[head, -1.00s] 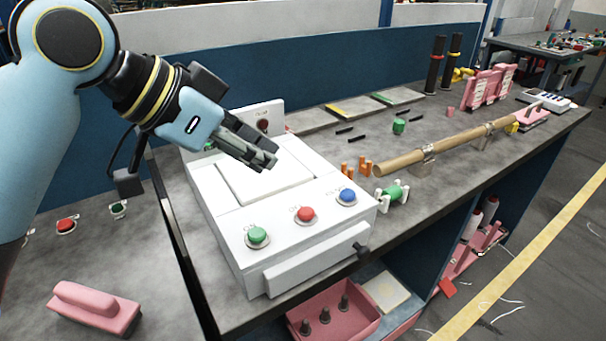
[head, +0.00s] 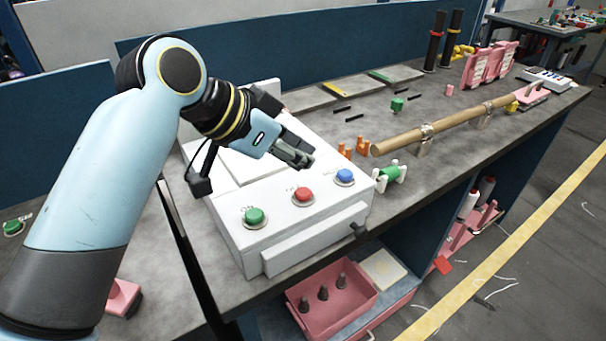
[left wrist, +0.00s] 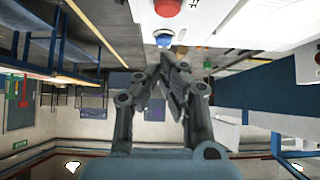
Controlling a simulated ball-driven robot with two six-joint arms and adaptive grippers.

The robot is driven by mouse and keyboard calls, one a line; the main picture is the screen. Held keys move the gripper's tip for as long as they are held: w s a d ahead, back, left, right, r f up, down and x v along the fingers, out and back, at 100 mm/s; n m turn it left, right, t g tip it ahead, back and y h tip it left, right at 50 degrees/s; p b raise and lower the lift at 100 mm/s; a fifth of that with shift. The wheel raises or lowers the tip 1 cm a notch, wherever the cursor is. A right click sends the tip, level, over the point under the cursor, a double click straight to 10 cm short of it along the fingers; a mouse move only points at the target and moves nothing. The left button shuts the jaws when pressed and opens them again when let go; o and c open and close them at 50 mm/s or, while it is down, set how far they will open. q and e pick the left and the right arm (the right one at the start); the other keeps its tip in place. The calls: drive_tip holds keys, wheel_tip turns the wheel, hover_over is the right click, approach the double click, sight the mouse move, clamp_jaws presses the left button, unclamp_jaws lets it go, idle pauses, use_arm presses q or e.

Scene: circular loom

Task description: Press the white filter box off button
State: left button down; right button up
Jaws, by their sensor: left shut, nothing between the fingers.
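The white filter box (head: 235,243) stands on the grey bench, with a green button (head: 254,215), a red button (head: 303,194) and a blue button (head: 344,175) along its front top. The labels by the buttons are too small to read surely. My left gripper (head: 305,161) is shut and empty, above the box top, behind the red button and left of the blue one, apart from both. In the left wrist view the shut fingers (left wrist: 172,62) lie below the blue button (left wrist: 163,38) and red button (left wrist: 168,7). My right gripper is not in view.
A green spool-like piece (head: 389,175) and orange pieces (head: 361,146) lie right of the box. A long tan tube (head: 450,123) runs along the bench on holders. A pink tray (head: 330,310) is below the bench front. The space above the buttons is clear.

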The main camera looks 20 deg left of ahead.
sight(303, 195)
use_arm(q)
drive_tip(key=f, duration=0.3)
drive_tip(key=shift+w+d+f, duration=0.2)
drive_tip(key=shift+f, duration=0.7)
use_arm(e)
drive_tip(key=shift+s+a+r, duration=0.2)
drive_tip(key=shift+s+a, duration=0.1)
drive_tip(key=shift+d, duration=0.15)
